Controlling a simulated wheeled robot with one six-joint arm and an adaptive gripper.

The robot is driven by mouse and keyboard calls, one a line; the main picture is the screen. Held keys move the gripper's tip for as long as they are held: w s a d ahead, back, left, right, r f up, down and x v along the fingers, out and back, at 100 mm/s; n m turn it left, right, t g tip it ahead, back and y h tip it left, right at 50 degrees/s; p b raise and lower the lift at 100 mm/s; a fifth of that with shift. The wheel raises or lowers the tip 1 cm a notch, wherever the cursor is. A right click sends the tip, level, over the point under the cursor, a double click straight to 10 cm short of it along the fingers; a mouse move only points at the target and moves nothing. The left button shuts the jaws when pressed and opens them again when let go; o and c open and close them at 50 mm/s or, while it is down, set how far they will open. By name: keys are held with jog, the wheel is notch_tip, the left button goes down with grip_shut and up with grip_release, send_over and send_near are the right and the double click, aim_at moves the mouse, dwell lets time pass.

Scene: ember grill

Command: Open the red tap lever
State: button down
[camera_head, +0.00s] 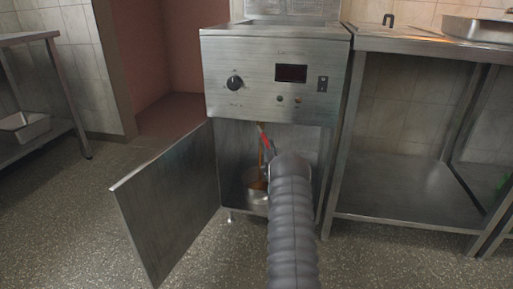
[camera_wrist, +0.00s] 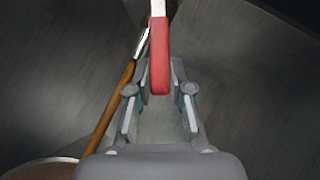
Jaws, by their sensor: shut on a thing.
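The red tap lever (camera_head: 265,141) is inside the open lower cabinet of the steel fryer (camera_head: 222,75). In the wrist view the red lever (camera_wrist: 160,55) hangs down between the fingers of my gripper (camera_wrist: 160,82), which is shut on its lower end. A brown streak (camera_wrist: 112,104), which looks like running oil, slants down beside the left finger. In the head view it drops to a metal pot (camera_head: 252,196) with brown liquid in it. My arm hides the gripper and part of the pot in the head view.
The cabinet door (camera_head: 166,200) stands swung open to the left. A steel table (camera_head: 415,192) with a lower shelf stands close on the right. Another table (camera_head: 30,38) is at the far left. The speckled floor (camera_head: 75,215) is clear at the left front.

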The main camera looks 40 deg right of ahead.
dwell(0.5)
jog(key=c, duration=1)
grip_release()
jog(key=shift+d+m, duration=0.1)
jog(key=shift+m, duration=0.2)
jog(key=shift+c, duration=0.2)
